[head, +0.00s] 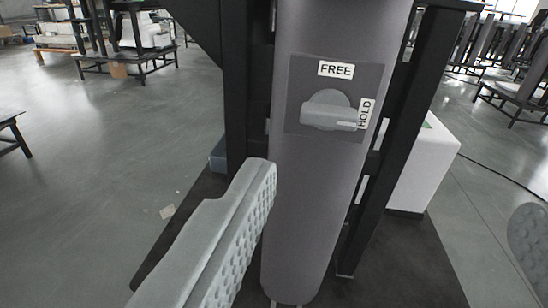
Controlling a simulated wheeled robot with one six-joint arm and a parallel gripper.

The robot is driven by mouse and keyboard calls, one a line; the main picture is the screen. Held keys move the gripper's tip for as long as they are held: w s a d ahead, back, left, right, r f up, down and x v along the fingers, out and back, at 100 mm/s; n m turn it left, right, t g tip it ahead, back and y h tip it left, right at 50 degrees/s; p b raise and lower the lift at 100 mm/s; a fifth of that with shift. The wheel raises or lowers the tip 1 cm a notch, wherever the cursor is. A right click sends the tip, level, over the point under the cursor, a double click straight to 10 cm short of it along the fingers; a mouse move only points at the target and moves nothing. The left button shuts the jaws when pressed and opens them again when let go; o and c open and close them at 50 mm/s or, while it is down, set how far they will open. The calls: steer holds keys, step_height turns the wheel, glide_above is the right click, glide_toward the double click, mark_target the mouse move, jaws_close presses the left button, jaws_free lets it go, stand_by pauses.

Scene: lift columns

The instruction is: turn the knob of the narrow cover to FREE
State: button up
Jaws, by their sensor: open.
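The grey rounded column cover (312,215) stands upright in the middle of the head view. A dark square plate (300,88) on its upper part carries the grey knob (328,112). The knob's handle lies nearly level, and its white mark points right to the HOLD label (365,113). The FREE label (336,69) is above the knob. My gripper (396,194) is open and empty. Its left finger is large in front, to the lower left of the knob; only part of the right finger shows at the right edge. Neither finger touches the knob.
Dark frame posts (395,130) stand close on both sides of the cover. A white box (424,165) is behind at the right. A dark mat (418,262) lies on the grey floor. Racks (140,45) stand farther back, with open floor at the left.

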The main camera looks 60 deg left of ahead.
steer(key=g+y, duration=0.1)
steer(key=g, duration=0.1)
glide_toward(330, 118)
steer(key=x, duration=0.9)
steer(key=shift+w+a, duration=0.15)
steer(key=shift+a, duration=0.05)
steer(key=c, duration=1)
